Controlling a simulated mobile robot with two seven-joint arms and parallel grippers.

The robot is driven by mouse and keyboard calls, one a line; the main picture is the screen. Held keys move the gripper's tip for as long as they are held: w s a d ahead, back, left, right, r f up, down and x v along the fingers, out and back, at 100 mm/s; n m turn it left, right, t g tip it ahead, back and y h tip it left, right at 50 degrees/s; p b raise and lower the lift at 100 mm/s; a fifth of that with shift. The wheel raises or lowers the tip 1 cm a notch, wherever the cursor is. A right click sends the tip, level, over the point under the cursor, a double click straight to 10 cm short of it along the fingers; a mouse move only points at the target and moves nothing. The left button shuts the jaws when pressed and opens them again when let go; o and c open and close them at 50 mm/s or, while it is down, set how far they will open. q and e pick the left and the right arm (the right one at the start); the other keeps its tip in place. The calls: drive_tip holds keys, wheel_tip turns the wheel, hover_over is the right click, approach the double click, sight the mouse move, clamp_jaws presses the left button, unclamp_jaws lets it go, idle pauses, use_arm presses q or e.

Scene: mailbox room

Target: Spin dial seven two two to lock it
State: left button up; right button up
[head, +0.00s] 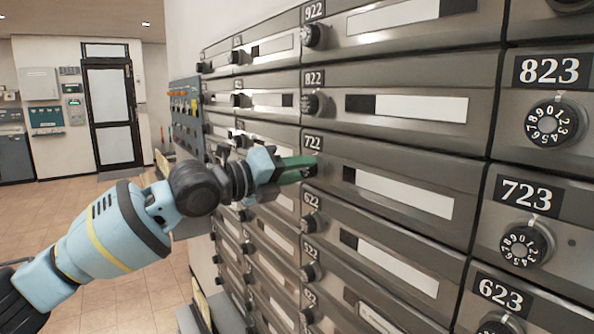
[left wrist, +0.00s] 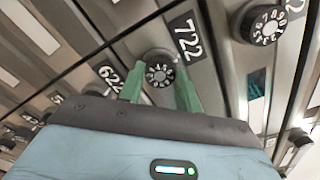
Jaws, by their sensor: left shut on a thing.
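The mailbox door labelled 722 (head: 400,190) is in the middle of the wall of boxes in the head view. Its black dial with white numbers (left wrist: 159,74) shows between my green fingers in the left wrist view, just beside the 722 label (left wrist: 185,38). My left gripper (head: 302,168) comes in from the left and is shut on this dial. In the head view the fingers mostly hide the dial. The number the dial is set to is too small to read. My right gripper is in neither view.
Neighbouring dials sit close by: the 822 dial (head: 316,103) above, the 622 dial (head: 310,224) below and the 723 dial (head: 526,245) to the right. Tiled floor (head: 110,290) lies open at the left, with a dark-framed door (head: 110,112) beyond.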

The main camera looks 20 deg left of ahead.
use_arm(q)
drive_tip(key=m, duration=0.6)
drive_tip(key=shift+m, duration=0.4)
idle(0.3)
drive_tip(key=o, duration=1)
drive_tip(key=shift+s+a, duration=0.1)
